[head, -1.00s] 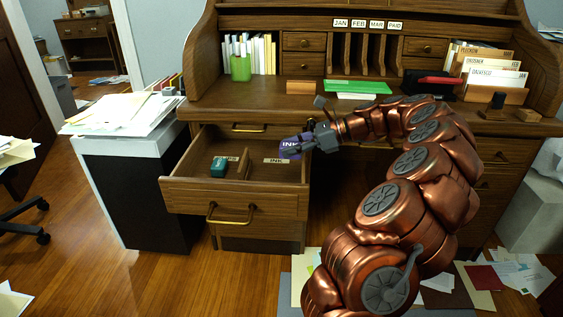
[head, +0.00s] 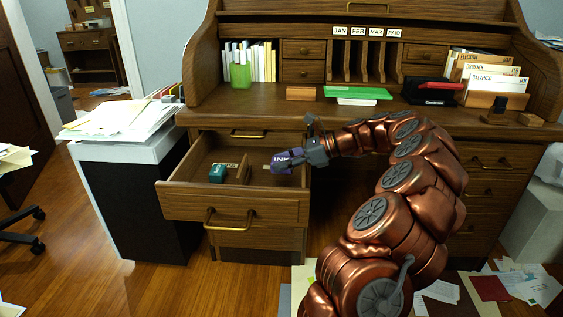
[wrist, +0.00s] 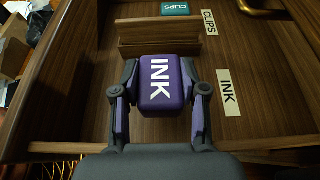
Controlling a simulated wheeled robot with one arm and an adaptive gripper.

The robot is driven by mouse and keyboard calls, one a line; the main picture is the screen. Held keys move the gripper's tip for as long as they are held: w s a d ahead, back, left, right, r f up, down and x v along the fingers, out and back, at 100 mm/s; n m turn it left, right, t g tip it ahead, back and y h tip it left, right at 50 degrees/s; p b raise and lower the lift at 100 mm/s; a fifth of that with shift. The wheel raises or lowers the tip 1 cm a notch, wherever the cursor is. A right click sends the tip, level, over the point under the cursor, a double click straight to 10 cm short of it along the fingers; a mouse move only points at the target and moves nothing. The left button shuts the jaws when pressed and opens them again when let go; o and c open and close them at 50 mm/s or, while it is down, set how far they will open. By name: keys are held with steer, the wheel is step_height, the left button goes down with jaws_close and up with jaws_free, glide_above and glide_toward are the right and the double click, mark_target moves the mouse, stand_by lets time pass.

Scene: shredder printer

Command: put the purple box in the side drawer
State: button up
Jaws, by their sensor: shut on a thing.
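The purple box (head: 287,161), lettered INK, is held in my gripper (head: 302,157) at the right side of the open side drawer (head: 232,206). In the wrist view the purple box (wrist: 160,84) sits between both fingers of my gripper (wrist: 160,95), over the drawer's compartment beside the INK label (wrist: 228,92). I cannot tell whether its underside touches the drawer floor. A teal CLIPS box (head: 217,173) lies in the other compartment, past a low wooden divider (head: 244,167).
The drawer's right wall runs close to my gripper. The desktop (head: 270,108) above holds a green tray (head: 357,93) and a wooden block (head: 300,93). A paper-covered cabinet (head: 130,190) stands left of the drawer.

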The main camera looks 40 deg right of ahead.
steer(key=shift+f+p, duration=0.35)
steer(key=shift+f, duration=0.15)
steer(key=o, duration=1.1)
steer(key=shift+o, duration=0.2)
steer(key=shift+r+b, duration=0.6)
steer(key=p+v, duration=0.5)
steer(key=v, duration=0.7)
steer(key=shift+w, duration=0.1)
